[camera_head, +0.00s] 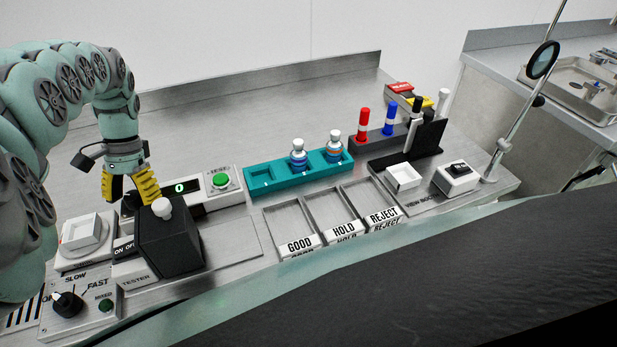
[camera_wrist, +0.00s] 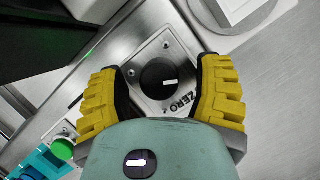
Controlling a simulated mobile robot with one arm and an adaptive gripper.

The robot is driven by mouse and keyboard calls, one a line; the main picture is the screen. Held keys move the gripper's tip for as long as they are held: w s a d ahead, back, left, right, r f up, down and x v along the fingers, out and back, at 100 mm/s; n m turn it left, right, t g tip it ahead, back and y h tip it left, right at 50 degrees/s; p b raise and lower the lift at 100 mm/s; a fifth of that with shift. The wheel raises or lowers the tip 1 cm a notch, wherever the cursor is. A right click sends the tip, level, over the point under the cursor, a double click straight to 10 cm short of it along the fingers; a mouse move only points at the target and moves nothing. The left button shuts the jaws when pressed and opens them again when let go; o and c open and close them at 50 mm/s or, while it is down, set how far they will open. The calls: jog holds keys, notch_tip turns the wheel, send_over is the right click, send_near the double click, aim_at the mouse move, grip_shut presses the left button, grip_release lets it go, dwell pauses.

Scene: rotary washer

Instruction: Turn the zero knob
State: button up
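The zero knob (camera_wrist: 158,79) is a round black dial with a short white mark, on a metal plate labelled ZERO, in the wrist view. My gripper (camera_wrist: 163,88) has its two yellow fingers on either side of the knob, with gaps showing between each finger and the dial. The gripper is open. In the head view my gripper (camera_head: 131,190) points down beside the tester's display (camera_head: 181,188), which reads a green 0. The knob is mostly or wholly hidden there by the fingers and a black box.
The black box (camera_head: 172,240) with a white-topped lever stands close in front of my gripper. A green TEST button (camera_head: 221,180) is to the right. A white square dish (camera_head: 82,233) is to the left. A teal rack (camera_head: 265,178) holds two vials.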

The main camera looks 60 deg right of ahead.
jog(key=shift+v, duration=3.75)
jog(key=shift+s, duration=0.1)
